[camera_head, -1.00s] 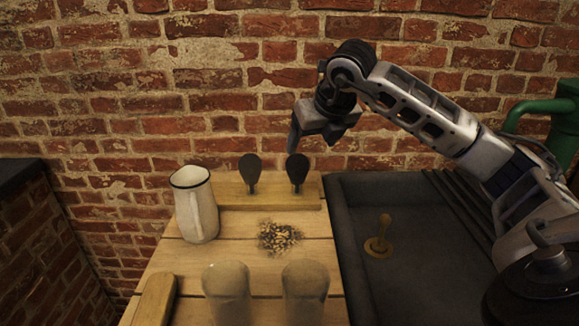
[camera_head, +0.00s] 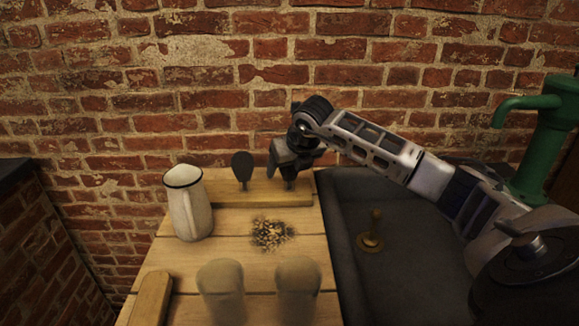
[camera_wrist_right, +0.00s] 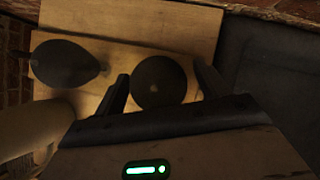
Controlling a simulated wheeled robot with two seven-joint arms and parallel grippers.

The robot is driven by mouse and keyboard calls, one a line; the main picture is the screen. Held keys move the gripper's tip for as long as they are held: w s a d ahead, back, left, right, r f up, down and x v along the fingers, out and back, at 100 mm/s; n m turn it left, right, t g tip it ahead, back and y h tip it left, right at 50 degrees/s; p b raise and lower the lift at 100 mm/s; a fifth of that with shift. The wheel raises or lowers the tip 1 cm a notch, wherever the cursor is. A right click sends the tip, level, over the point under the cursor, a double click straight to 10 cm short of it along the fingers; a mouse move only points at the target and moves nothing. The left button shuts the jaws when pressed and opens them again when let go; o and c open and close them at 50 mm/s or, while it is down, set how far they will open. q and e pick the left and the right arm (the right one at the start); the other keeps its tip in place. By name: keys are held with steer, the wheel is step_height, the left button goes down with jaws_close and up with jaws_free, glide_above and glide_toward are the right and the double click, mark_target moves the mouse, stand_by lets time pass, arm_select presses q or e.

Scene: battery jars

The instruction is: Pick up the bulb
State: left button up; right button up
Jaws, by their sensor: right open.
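Two dark bulbs stand on the wooden ledge at the back of the table. The left bulb (camera_head: 242,167) is upright and clear; it also shows in the right wrist view (camera_wrist_right: 65,63). The right bulb (camera_wrist_right: 158,82) lies between the two fingers of my open right gripper (camera_wrist_right: 162,88) in the right wrist view. In the head view my right gripper (camera_head: 281,172) is lowered over it and hides most of it. I cannot tell whether a finger touches the bulb. My left gripper is not in view.
A white jug (camera_head: 188,205) stands left of the bulbs. A dark scattered pile (camera_head: 270,234) and two glass jars (camera_head: 221,289) (camera_head: 298,287) are nearer on the table. A dark sink (camera_head: 345,235) with a plunger-like handle (camera_head: 374,228) and a green pump (camera_head: 541,135) are at right.

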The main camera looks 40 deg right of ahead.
steer(key=c, duration=1.2)
steer(key=shift+o, duration=0.2)
